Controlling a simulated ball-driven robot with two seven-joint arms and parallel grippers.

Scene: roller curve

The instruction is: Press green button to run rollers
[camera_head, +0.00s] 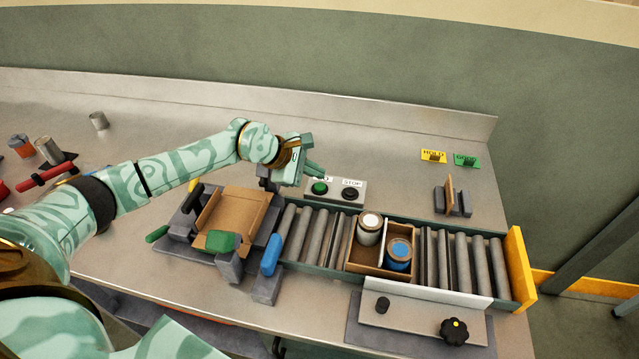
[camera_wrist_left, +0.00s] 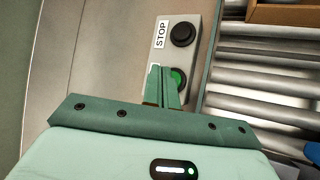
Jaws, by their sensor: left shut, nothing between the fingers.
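The green button (camera_head: 319,188) sits on a grey control box (camera_head: 335,201) behind the rollers, left of the black STOP button (camera_head: 349,193). In the left wrist view the green button (camera_wrist_left: 178,78) is partly hidden behind my fingers, and the black button (camera_wrist_left: 183,34) shows clear. My left gripper (camera_head: 316,170) is shut and empty, its tips just above and behind the green button; I cannot tell whether they touch it. The rollers (camera_head: 297,235) run left to right and carry a divided wooden box (camera_head: 372,264) with a white-topped can (camera_head: 369,228) and a blue can (camera_head: 398,254).
A cardboard carton (camera_head: 232,215) lies in a fixture left of the rollers. A yellow end stop (camera_head: 520,268) closes the right end. Yellow HOLD (camera_head: 433,156) and green GOOD (camera_head: 466,161) tags stand at the back right. A plate with a black knob (camera_head: 454,331) is in front.

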